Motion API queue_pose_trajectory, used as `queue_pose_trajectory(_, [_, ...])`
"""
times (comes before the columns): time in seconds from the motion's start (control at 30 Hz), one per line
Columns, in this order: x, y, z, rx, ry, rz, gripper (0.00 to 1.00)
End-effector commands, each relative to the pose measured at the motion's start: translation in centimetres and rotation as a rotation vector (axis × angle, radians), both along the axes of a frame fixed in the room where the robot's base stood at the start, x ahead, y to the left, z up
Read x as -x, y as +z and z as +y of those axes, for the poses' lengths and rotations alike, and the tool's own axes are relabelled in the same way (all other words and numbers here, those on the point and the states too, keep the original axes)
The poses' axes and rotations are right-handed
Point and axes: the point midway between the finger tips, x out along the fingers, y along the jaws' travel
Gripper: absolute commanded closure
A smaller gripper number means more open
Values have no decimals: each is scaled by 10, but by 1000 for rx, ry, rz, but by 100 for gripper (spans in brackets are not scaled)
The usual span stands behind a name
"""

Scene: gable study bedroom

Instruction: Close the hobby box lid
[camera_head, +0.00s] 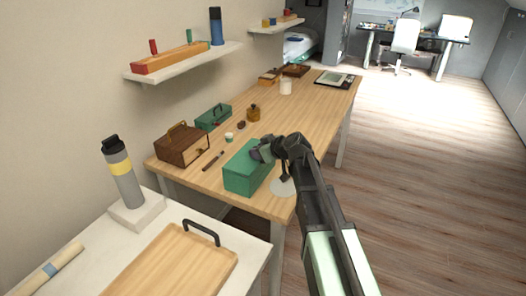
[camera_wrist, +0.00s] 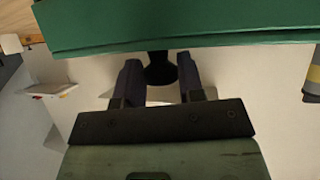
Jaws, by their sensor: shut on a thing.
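The green hobby box (camera_head: 246,182) stands on the wooden desk near its front end. Its lid looks low over the box in the head view; my gripper hides part of the top, so I cannot tell if a gap is left. In the wrist view a green panel of the box (camera_wrist: 180,30) spans the top. A dark knob (camera_wrist: 160,70) sits at its edge. My gripper (camera_wrist: 159,82) has its two dark fingers on either side of this knob and is shut on it. In the head view my gripper (camera_head: 262,153) is at the box's top right.
A brown wooden box (camera_head: 183,147) and a smaller green box (camera_head: 212,118) stand behind it on the desk (camera_head: 300,112). A dark pen-like item (camera_head: 213,161) and a small cup (camera_head: 229,137) lie nearby. A wall shelf (camera_head: 185,62) hangs above. Open floor is at the right.

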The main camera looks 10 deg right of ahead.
Motion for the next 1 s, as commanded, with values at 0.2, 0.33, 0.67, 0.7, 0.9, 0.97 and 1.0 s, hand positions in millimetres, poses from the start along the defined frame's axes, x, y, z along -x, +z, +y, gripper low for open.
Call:
queue_pose_trajectory(0.2, [2, -7, -1, 5, 4, 3, 100])
queue_pose_trajectory(0.33, [3, -7, -2, 6, 5, 3, 100])
queue_pose_trajectory(0.67, [3, -7, -2, 8, 5, 4, 63])
queue_pose_trajectory(0.7, [3, -8, -2, 8, 5, 4, 57])
queue_pose_trajectory(0.9, [4, -8, -1, 7, 6, 6, 39])
queue_pose_trajectory(0.97, [4, -8, -1, 6, 7, 6, 39])
queue_pose_trajectory(1.0, [4, -8, -1, 6, 7, 6, 39])
